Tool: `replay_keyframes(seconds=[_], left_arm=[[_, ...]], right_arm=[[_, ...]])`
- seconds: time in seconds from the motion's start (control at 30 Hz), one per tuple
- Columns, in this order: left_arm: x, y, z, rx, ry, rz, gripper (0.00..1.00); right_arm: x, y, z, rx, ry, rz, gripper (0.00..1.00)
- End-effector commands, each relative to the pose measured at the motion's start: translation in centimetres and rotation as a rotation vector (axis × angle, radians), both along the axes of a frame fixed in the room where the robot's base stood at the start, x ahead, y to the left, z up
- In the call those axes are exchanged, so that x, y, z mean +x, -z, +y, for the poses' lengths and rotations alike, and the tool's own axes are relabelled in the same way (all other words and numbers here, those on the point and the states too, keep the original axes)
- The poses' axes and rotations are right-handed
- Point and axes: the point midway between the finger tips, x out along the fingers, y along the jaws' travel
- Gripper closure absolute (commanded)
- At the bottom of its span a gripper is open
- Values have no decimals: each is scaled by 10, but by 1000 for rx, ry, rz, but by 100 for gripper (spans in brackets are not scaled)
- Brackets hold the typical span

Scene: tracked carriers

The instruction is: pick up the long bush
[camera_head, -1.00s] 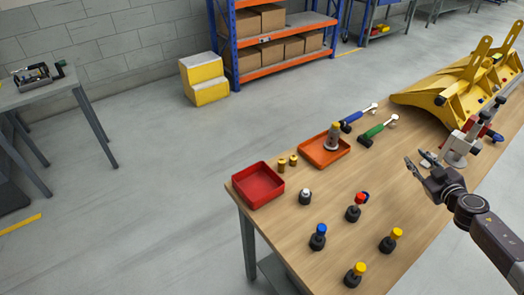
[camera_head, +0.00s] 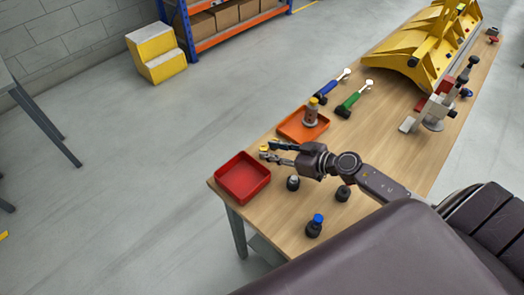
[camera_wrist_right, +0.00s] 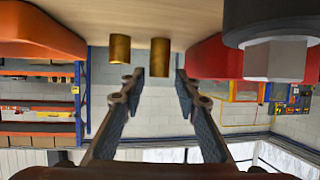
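Two brass bushes stand on the workbench between the red tray and the orange tray. The longer bush (camera_head: 264,148) is on the red tray's side; it also shows in the right wrist view (camera_wrist_right: 160,57). The shorter bush (camera_wrist_right: 120,49) stands beside it, toward the orange tray. My right gripper (camera_head: 270,153) is open, its fingers pointing at the bushes. In the right wrist view, which is upside down, the longer bush lies between the fingers' lines, beyond the tips (camera_wrist_right: 155,92); no contact shows. The fingers partly cover the bushes in the head view. My left gripper is not in view.
A red tray (camera_head: 231,185) stands left of the gripper, an orange tray (camera_head: 292,127) with a metal part behind it. Dark-based pieces, one blue-topped (camera_head: 314,226), stand under and near my arm. Blue (camera_head: 329,88) and green (camera_head: 351,99) handled tools lie farther back.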

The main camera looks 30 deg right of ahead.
Motion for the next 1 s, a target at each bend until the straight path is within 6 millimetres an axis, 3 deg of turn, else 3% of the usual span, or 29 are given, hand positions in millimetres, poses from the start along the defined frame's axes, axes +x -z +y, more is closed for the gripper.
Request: replay_keyframes(seconds=[0.23,0.53,0.8,1.0], left_arm=[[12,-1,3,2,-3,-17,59],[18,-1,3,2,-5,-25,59],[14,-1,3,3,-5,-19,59],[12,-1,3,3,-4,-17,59]], right_arm=[[28,14,15,1,2,-3,71],[31,16,17,-1,1,-2,71],[31,16,17,-1,1,-2,100],[31,16,17,-1,1,-3,100]])
